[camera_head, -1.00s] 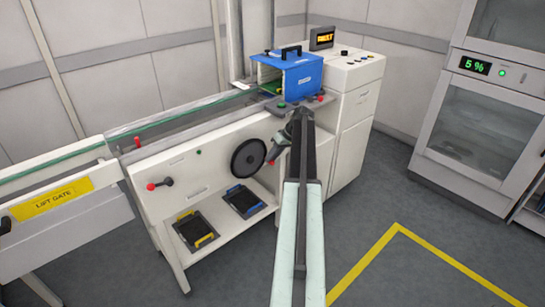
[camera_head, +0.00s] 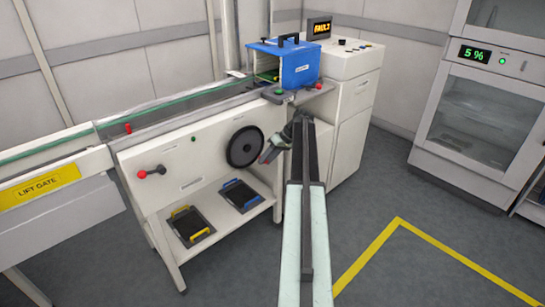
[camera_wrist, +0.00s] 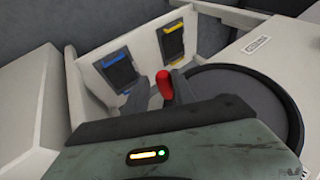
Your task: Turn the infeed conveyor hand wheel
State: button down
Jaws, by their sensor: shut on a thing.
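The infeed conveyor hand wheel (camera_head: 240,152) is a dark disc on the white front panel of the conveyor. In the wrist view the wheel (camera_wrist: 262,112) fills the right side. Its red handle (camera_wrist: 164,88) stands up between my two dark fingers near the wheel's rim. My gripper (camera_head: 266,154) is at the right edge of the wheel and is shut on the handle. In the head view my gripper and arm hide the handle.
A red-knobbed lever (camera_head: 146,173) sits left on the same panel. Below are trays with blue (camera_head: 241,196) and yellow (camera_head: 188,227) handles. A blue box (camera_head: 298,66) stands above, beside a screen reading FAULT (camera_head: 320,27). Floor to the right is open up to a cabinet.

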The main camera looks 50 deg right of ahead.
jog(key=shift+s+f, duration=0.1)
jog(key=shift+f, duration=0.65)
dwell(0.7)
jog(key=c, duration=1.3)
grip_release()
jog(key=shift+w+d+f, duration=0.15)
jog(key=shift+w+f, duration=0.05)
jog(key=shift+w, duration=0.15)
jog(key=shift+a, duration=0.2)
